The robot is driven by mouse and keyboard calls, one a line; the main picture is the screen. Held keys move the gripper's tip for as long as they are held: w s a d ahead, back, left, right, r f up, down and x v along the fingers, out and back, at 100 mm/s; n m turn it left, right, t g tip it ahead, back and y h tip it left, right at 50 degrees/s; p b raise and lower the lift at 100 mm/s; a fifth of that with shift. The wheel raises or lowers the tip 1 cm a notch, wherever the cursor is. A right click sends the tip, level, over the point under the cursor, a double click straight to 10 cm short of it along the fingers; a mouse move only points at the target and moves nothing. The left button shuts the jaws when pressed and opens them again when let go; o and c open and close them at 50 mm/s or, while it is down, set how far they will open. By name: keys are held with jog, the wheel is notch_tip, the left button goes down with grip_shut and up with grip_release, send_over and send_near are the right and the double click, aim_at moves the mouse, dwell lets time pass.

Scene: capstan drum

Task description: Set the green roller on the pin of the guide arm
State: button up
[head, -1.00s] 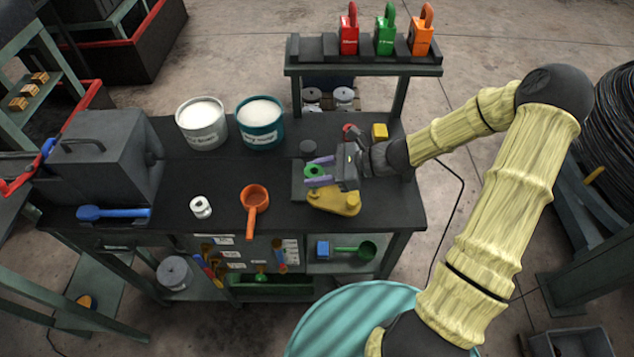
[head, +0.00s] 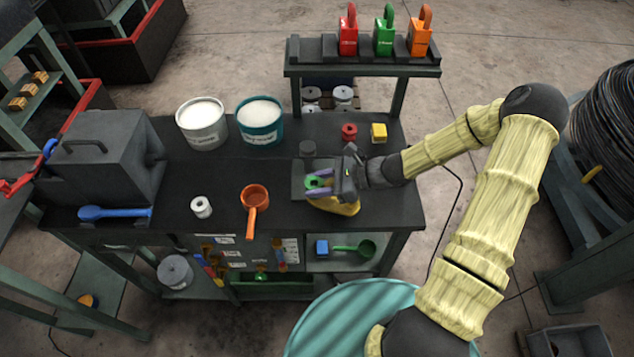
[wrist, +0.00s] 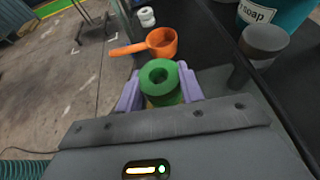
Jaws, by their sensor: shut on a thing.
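The green roller (head: 313,182), a short ring with a central hole, is between the purple fingers of my gripper (head: 319,184). In the wrist view the fingers (wrist: 160,92) are on both sides of the green roller (wrist: 158,72), which is upright with its hole facing up. The yellow guide arm (head: 347,209) lies at the front right of the dark bench, partly under my gripper. Its pin cannot be made out. I cannot tell whether the roller touches the guide arm.
A grey cylinder (head: 307,149) stands just behind my gripper. A red roller (head: 349,131) and a yellow block (head: 379,132) are behind to the right. An orange ladle (head: 254,199) and a white roller (head: 202,207) lie left. Two tubs (head: 261,125) (head: 202,128) stand at the back.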

jog(key=shift+f, duration=0.15)
jog(key=o, duration=1)
jog(key=shift+d+r, duration=0.1)
jog(key=shift+r, duration=0.1)
jog(key=b+v, duration=0.3)
jog(key=v, duration=0.9)
jog(key=shift+s, duration=0.1)
